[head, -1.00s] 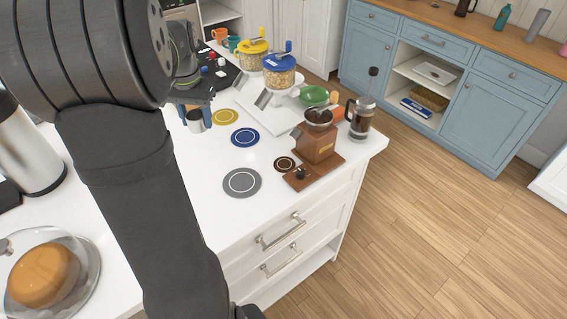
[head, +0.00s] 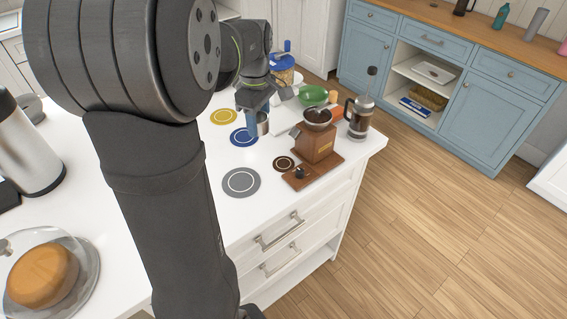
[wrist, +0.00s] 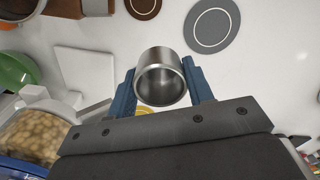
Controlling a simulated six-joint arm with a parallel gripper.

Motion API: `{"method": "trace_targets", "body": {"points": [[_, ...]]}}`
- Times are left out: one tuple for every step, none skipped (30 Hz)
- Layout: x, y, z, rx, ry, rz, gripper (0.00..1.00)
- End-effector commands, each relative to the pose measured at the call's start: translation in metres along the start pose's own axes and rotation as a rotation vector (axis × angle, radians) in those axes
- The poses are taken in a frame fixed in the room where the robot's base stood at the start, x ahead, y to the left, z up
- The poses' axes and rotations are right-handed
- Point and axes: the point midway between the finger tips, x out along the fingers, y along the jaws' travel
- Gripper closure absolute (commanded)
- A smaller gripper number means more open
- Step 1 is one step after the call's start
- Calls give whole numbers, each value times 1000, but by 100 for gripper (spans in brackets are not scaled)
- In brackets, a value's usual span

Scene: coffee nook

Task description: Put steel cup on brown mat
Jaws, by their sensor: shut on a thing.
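The steel cup (wrist: 161,77) is held between the blue fingers of my gripper (wrist: 162,88) in the wrist view, its open mouth facing the camera. In the head view my gripper (head: 257,118) is over the counter by the blue mat (head: 243,137), and the cup (head: 262,124) shows partly behind a finger. The brown mat (head: 284,163) is small and dark with a pale ring, lying bare to the front right of the gripper. In the wrist view the brown mat (wrist: 144,6) is at the top, cut by the frame edge.
A wooden coffee grinder (head: 318,145) stands right beside the brown mat. A grey mat (head: 241,183) lies to its left and a yellow mat (head: 224,116) farther back. A French press (head: 360,117), a green bowl (head: 313,95) and a blue-lidded dispenser (head: 283,66) stand behind.

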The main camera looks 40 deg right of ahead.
Motion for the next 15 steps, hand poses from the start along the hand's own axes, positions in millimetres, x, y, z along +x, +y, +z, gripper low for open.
{"method": "trace_targets", "body": {"points": [[0, 2, 9, -55, -1, -1, 78], [0, 3, 14, -92, -1, -2, 78], [0, 4, 20, -143, -1, -3, 78], [0, 5, 24, -181, -2, -3, 78], [0, 6, 29, -216, -2, -4, 78], [1, 7, 34, -262, -2, -5, 78], [1, 7, 38, -296, -2, -6, 78], [1, 8, 42, -327, -2, -7, 78], [1, 8, 47, -364, -2, -7, 78], [1, 8, 50, -391, -2, -8, 78], [1, 9, 52, -415, -2, -8, 78], [1, 9, 55, -443, -2, -9, 78], [1, 9, 58, -461, -2, -9, 78], [1, 10, 59, -477, -2, -10, 78], [1, 10, 61, -494, -2, -10, 78]]}}
